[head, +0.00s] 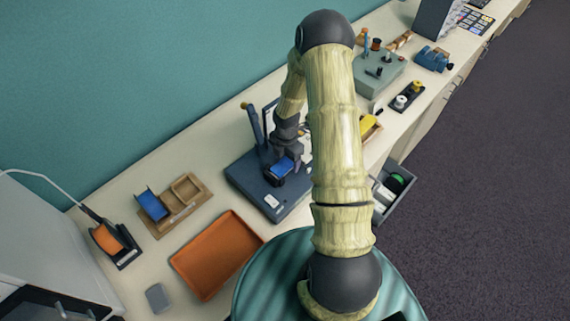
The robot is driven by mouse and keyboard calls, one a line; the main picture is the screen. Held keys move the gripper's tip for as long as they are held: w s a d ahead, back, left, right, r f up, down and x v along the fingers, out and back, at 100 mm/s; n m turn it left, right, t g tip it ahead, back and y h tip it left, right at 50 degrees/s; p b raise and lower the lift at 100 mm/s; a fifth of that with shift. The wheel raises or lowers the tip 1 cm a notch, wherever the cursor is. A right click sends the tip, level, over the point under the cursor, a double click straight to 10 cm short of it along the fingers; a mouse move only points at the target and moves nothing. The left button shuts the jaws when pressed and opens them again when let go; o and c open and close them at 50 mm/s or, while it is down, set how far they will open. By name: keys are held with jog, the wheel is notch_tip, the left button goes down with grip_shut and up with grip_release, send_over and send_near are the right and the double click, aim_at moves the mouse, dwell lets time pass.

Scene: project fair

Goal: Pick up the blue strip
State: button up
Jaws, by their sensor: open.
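A blue piece (282,167), likely the blue strip, is at my gripper, over a dark slate-blue base plate (245,178). My gripper (284,162) points down there with its jaws open. The fingers partly cover the piece, and I cannot tell whether they touch it. A second blue piece (152,204) leans in the left part of a wooden holder (188,207) to the left.
An orange tray (217,255) lies in front of the holder. A soldering-iron-like stand with orange (106,238) is at the far left. A grey block (378,73) with small parts stands at the back. An open drawer (398,200) juts out right of my arm.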

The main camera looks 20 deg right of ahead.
aim_at(286, 163)
jog(key=c, duration=1.1)
jog(key=shift+o, duration=0.2)
jog(key=shift+r, duration=0.1)
notch_tip(286, 163, up, 10)
jog(key=b, duration=0.2)
